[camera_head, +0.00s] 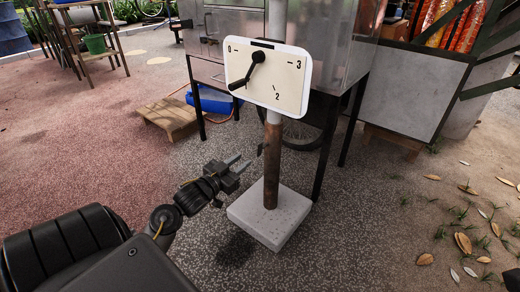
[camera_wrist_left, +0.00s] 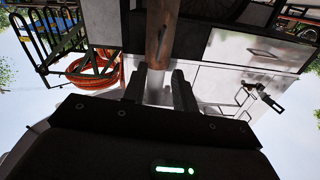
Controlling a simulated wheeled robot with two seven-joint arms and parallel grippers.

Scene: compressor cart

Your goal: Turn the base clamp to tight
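A post with a rusty brown lower sleeve (camera_head: 272,165) stands upright in a pale square concrete base (camera_head: 265,222). A small dark piece (camera_head: 260,150) on the left side of the sleeve may be the base clamp's lever; its setting cannot be read. My left gripper (camera_head: 238,163) is left of the sleeve, a little above the base, and apart from the post in the head view. In the left wrist view the fingers (camera_wrist_left: 159,88) are spread with nothing between them gripped, and the sleeve (camera_wrist_left: 158,35) shows beyond them. My right gripper is not in view.
A white dial plate (camera_head: 285,92) with a black lever (camera_head: 246,72) is fixed on the post above. A metal cabinet cart (camera_head: 325,50) on dark legs stands close behind. A wooden pallet (camera_head: 170,115) lies behind left. The ground left of the base is clear.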

